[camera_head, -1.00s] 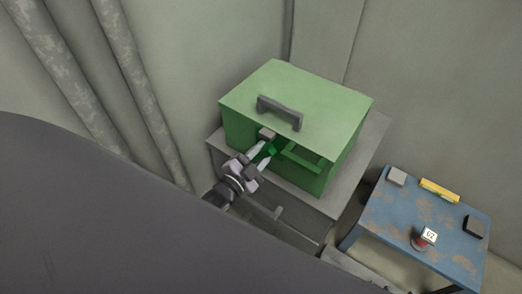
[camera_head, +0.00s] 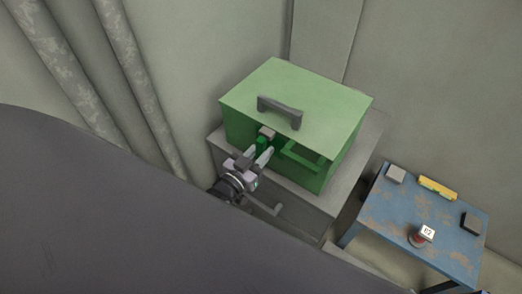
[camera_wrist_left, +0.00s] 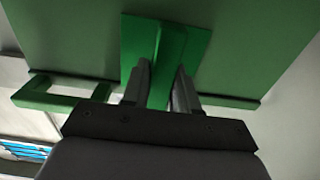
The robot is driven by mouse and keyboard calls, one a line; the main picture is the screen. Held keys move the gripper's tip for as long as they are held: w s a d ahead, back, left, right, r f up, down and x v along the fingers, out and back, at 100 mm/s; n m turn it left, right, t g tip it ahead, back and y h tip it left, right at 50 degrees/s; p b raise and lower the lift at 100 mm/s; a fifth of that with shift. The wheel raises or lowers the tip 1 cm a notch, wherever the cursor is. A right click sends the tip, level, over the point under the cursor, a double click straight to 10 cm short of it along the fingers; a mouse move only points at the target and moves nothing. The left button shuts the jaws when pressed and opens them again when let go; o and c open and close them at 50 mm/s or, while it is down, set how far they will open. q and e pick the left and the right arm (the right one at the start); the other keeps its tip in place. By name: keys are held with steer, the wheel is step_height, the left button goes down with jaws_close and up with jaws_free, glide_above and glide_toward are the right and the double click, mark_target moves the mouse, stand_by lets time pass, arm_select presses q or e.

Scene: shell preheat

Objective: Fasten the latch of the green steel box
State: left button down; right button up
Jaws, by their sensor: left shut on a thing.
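The green steel box (camera_head: 318,102) sits closed on a grey cabinet, with a dark handle (camera_head: 279,112) on its lid. On its front is a green latch lever (camera_head: 262,143) below a small grey catch (camera_head: 267,131). In the left wrist view the lever (camera_wrist_left: 166,62) stands out from a green backing plate (camera_wrist_left: 200,42) between my fingers. My left gripper (camera_head: 259,155) is shut on the lever; it also shows in the left wrist view (camera_wrist_left: 162,88). The fingers hide part of the lever, and I cannot tell whether it engages the catch. My right gripper is not in view.
A green bar handle (camera_head: 302,158) sticks out from the box front, just right of my left gripper. The grey cabinet (camera_head: 345,185) carries the box. A worn blue table (camera_head: 395,215) at the right holds a yellow item (camera_head: 438,189) and several small objects.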

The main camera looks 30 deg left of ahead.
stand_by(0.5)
arm_select(q)
steer(key=c, duration=1)
jaws_free()
steer(key=shift+o, duration=0.2)
steer(key=shift+s, duration=0.1)
steer(key=s+a, duration=0.1)
steer(key=s, duration=0.6)
steer(key=shift+p, duration=0.45)
steer(key=s+d+r+g+p, duration=0.2)
steer(key=s+g+p, duration=0.1)
steer(key=s, duration=0.3)
steer(key=s+d+r+g+p, duration=0.2)
steer(key=s+r+g+p, duration=0.1)
steer(key=s+g+p, duration=0.1)
steer(key=shift+s+r+m+p, duration=0.2)
steer(key=shift+s+m+p, duration=0.25)
steer(key=shift+s, duration=0.7)
